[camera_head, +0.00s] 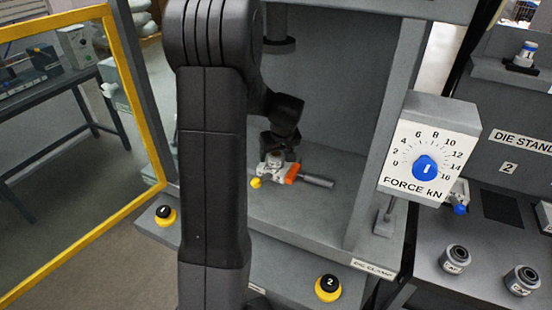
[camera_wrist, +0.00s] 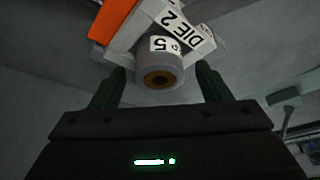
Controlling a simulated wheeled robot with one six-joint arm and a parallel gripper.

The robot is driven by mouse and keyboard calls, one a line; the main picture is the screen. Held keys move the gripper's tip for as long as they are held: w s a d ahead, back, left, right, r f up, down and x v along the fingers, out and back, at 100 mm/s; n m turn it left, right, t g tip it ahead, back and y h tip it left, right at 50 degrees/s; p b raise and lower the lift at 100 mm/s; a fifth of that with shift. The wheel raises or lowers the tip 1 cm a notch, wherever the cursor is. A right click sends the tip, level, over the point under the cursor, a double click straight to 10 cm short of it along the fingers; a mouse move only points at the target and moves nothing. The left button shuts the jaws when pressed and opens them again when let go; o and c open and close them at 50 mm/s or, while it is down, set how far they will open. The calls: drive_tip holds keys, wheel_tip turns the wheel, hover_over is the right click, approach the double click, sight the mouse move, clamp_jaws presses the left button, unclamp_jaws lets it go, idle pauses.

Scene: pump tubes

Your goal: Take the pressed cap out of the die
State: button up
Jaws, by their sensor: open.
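The cap (camera_wrist: 160,62), a grey round piece with a brown-centred end and a "5" label, sits at the die (camera_wrist: 200,28) marked "DIE 2" in the wrist view. The die, with an orange part (camera_wrist: 112,20), also shows inside the press in the head view (camera_head: 272,169). My gripper (camera_wrist: 163,82) is open, with one dark finger on each side of the cap's near end. Gaps show between the fingers and the cap, and I cannot see contact. In the head view my gripper (camera_head: 280,143) is just above the die and hides part of it.
The press ram (camera_head: 279,44) hangs above and behind the gripper. A grey bar (camera_head: 317,180) sticks out right of the die. The right frame post and force dial (camera_head: 425,165) bound the opening; an open yellow-framed door (camera_head: 145,110) stands left. Black-topped buttons (camera_head: 328,285) sit in front.

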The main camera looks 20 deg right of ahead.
drive_tip(key=shift+w+f, duration=0.2)
drive_tip(key=shift+f, duration=0.3)
drive_tip(key=c, duration=1.2)
drive_tip(key=shift+c, duration=0.2)
drive_tip(key=shift+r, duration=0.1)
